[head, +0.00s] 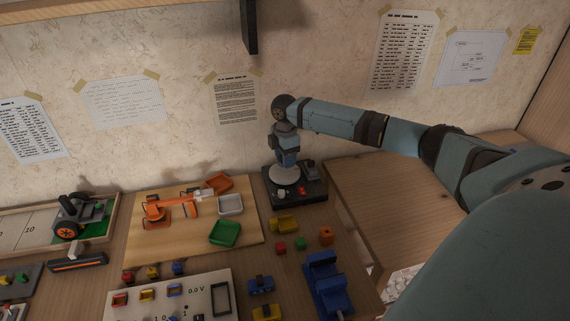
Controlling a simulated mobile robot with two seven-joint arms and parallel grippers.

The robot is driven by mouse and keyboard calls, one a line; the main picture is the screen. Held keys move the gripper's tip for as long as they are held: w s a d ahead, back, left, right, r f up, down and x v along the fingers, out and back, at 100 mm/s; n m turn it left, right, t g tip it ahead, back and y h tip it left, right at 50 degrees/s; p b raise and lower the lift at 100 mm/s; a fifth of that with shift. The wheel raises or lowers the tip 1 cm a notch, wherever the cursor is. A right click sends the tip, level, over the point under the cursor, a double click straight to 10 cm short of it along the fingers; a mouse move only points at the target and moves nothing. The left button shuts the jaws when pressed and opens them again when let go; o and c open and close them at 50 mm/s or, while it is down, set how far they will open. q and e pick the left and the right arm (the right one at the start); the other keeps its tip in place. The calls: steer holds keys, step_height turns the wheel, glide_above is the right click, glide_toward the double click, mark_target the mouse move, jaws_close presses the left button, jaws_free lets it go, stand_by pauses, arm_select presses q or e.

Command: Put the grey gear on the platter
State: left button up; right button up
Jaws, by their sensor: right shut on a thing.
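A pale grey round disc, which looks like the platter (285,177), sits on top of a black device (295,196) at the back of the bench. My right gripper (287,162) points down directly over the platter, very close to it or touching. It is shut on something. The held thing is too small and too hidden by the jaws to make out; it may be the grey gear, which I cannot pick out anywhere else. My left gripper is not in view.
A wooden board with an orange toy arm (157,210) and a green tray (225,233) lies left of the device. A yellow tray (285,224), small blocks and a blue vise (326,278) stand in front. The wooden surface to the right is clear.

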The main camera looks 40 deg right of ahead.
step_height(320, 180, down, 3)
steer(key=shift+f, duration=0.2)
steer(key=o, duration=0.9)
step_height(320, 180, up, 12)
steer(key=shift+r+p, duration=0.1)
steer(key=shift+p, duration=0.55)
